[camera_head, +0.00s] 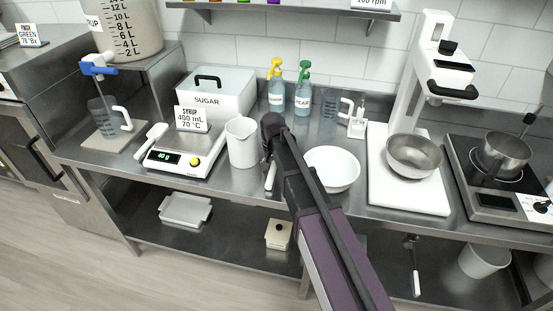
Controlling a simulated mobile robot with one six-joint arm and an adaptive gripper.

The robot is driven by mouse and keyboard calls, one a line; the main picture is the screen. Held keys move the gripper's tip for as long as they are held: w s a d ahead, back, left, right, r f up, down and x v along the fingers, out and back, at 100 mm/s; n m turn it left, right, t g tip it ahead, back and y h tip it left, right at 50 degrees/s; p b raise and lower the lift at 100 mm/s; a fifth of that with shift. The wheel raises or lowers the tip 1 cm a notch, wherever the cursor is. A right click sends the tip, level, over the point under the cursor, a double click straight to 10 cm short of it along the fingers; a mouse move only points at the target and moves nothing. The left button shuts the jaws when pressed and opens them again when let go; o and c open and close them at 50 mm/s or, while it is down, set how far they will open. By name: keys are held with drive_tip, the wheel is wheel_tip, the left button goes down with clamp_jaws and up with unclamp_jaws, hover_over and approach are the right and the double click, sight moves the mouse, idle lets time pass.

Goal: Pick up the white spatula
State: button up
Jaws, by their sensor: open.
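A slim white piece, which looks like the white spatula (270,176), lies on the steel counter at its front, between the white pitcher and the white bowl. My arm covers part of it, so its full shape is hidden. My gripper (267,157) points down just behind its visible end, beside the pitcher. The gripper is open; its fingers are small and dark here, and I cannot tell whether they touch the spatula.
The white pitcher (241,143) stands close on the left and the white bowl (332,169) close on the right. A scale (180,155), a white scoop-like tool (150,141) and a sugar box (215,92) are farther left. A mixer (407,180) and hotplate (490,205) stand right.

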idle(0.4)
clamp_jaws()
drive_tip(key=shift+r, duration=0.2)
wheel_tip(320, 180, up, 10)
drive_tip(key=p, duration=1)
drive_tip(key=shift+f, duration=0.15)
idle(0.6)
